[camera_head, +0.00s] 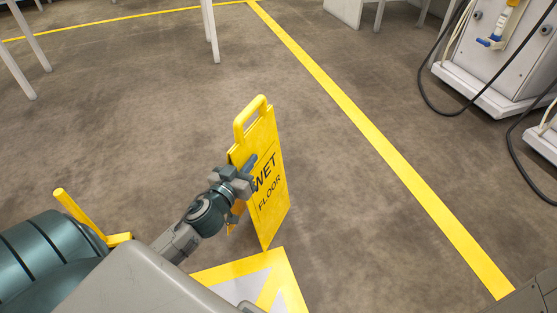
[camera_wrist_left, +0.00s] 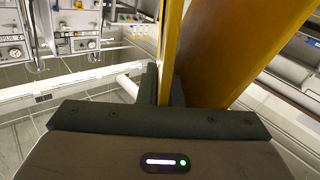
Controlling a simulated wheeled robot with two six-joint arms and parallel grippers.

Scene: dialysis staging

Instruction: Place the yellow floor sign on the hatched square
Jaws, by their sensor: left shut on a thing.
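The yellow floor sign (camera_head: 272,205), marked WET FLOOR with a loop handle on top, stands roughly upright and slightly tilted in the head view. My left gripper (camera_head: 243,181) is shut on its near side edge. In the left wrist view the sign (camera_wrist_left: 215,50) is a large orange-yellow panel rising from between the fingers (camera_wrist_left: 165,88). The hatched square (camera_head: 291,284), yellow-bordered with white and yellow stripes, is on the floor below, partly hidden by my arm. The sign's lower corner overlaps its far edge in the picture; whether it touches the floor is unclear. My right gripper is not in view.
A yellow floor line (camera_head: 375,138) runs diagonally right of the sign. White machines (camera_head: 490,70) with dark hoses stand at upper right. White table legs (camera_head: 211,35) are at the back. A yellow post (camera_head: 78,213) shows behind my left arm.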

